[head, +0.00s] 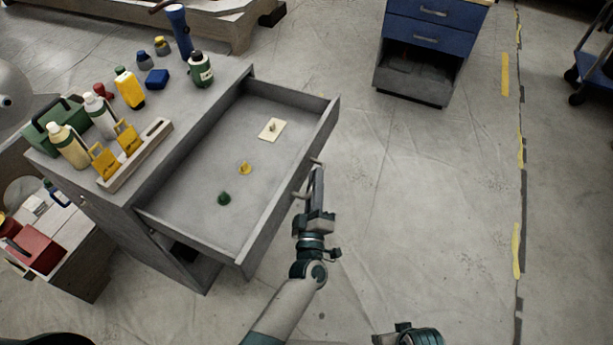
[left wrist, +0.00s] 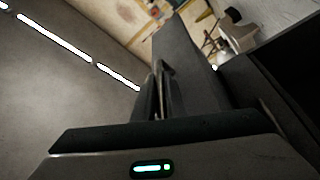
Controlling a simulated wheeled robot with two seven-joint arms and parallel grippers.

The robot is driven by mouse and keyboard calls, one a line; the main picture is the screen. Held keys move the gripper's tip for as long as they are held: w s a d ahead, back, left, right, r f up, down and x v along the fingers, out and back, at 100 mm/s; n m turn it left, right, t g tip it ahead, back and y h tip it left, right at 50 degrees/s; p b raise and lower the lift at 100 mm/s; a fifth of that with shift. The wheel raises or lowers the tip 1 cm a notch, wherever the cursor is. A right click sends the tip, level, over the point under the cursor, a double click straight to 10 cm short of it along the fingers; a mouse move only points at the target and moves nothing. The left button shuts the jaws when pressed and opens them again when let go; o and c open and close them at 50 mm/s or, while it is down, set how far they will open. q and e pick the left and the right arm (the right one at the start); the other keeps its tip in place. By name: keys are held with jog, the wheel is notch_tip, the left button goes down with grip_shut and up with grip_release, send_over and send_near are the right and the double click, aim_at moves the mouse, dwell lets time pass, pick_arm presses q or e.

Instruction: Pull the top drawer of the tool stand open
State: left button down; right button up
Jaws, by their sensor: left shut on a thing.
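The grey tool stand (head: 190,110) is at the left in the head view. Its top drawer (head: 215,165) is pulled far out to the right. Inside lie a small pale plate with a knob (head: 272,129), a yellow piece (head: 245,168) and a green piece (head: 223,198). My left gripper (head: 315,178) is shut on the drawer handle (head: 300,195) on the outer face of the drawer front. In the left wrist view the fingers (left wrist: 157,92) are close together and hide most of the handle.
Bottles, a flashlight (head: 179,32) and a wooden rack (head: 136,156) with yellow tools stand on the stand's top. A blue drawer cabinet (head: 424,45) is at the back right, a cart (head: 594,62) at the far right. The sheeted floor right of the drawer is clear.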

pick_arm(q)
jog(key=shift+d, duration=0.1)
pick_arm(e)
jog(key=shift+w+r, duration=0.1)
jog(key=shift+r, duration=0.05)
pick_arm(q)
jog(key=c, duration=1.8)
grip_release()
jog(key=shift+s, duration=0.1)
jog(key=shift+s+f, duration=0.15)
jog(key=shift+s, duration=0.25)
jog(key=shift+b+v, duration=0.8)
jog(key=shift+v, duration=7.45)
pick_arm(e)
jog(key=shift+v, duration=2.3)
jog(key=shift+w+a, duration=0.1)
jog(key=shift+w, duration=0.25)
